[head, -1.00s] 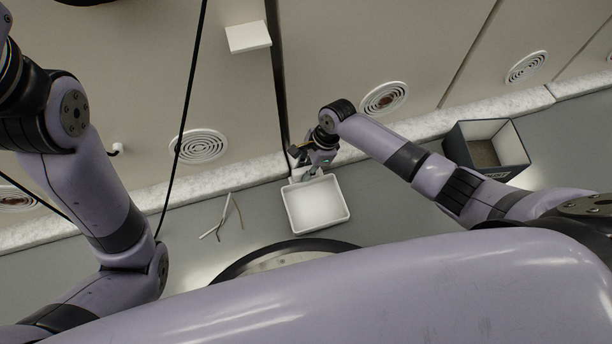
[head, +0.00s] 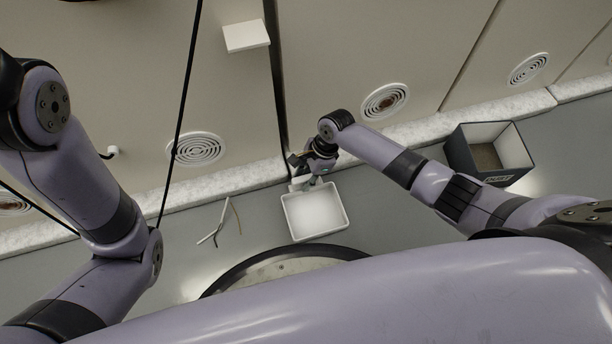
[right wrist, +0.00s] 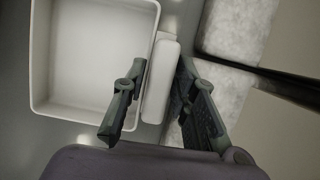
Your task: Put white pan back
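The white pan (head: 316,212) is a shallow square tray on the grey floor in front of the cabinets. Its short handle points to the cabinet base. My right gripper (head: 303,170) is at the handle, beside the pan's far edge. In the right wrist view, the pan (right wrist: 92,60) fills the upper left and its white handle (right wrist: 160,82) lies between the two fingers of the right gripper (right wrist: 163,102). The fingers are spread. My left gripper is out of view.
A dark open box (head: 482,158) stands on the floor at the right. Thin sticks (head: 221,222) lie left of the pan. A white block (head: 246,36) juts from the cabinet front (head: 330,60). A pale stone ledge (head: 225,181) runs along its base. A round dark-rimmed thing (head: 270,265) is nearer me.

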